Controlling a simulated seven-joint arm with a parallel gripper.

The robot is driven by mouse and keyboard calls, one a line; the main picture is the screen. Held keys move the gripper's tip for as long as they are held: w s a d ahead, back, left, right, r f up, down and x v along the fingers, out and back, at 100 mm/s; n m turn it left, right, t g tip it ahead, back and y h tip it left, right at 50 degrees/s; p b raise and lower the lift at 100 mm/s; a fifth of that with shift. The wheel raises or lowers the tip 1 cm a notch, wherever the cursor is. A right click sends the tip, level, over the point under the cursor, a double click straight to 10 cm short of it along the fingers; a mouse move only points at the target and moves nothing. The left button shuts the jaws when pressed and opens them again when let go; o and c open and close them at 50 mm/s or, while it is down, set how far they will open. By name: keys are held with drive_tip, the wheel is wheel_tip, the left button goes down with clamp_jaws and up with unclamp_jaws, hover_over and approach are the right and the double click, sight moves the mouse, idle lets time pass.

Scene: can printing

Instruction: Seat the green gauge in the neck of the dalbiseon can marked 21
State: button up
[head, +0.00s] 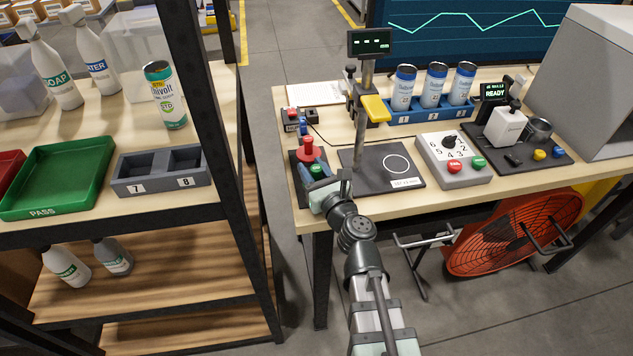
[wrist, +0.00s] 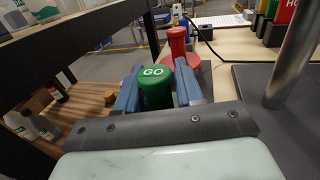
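The green gauge (wrist: 155,88), a knob marked GO, is between the two blue fingers of my gripper (wrist: 158,92) in the wrist view. The fingers flank it closely; whether they press on it I cannot tell. In the head view the green gauge (head: 317,171) is at the dark stand on the bench's left end, with my gripper (head: 322,190) at it. Three blue-and-white cans (head: 403,87), (head: 432,85), (head: 463,83) stand upright in a blue rack (head: 427,117) with slots marked 1, 2, 3. Their print is too small to read; I cannot make out a 21.
A red gauge (head: 308,149) stands just behind the green one. A metal post (head: 364,110) with a yellow part rises from a dark plate (head: 410,168) to the right. A shelf post (head: 215,110) stands left.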

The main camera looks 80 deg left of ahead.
clamp_jaws()
drive_tip(key=shift+r, duration=0.15)
wheel_tip(320, 180, up, 17)
idle(2.2)
drive_tip(key=shift+f, duration=0.2)
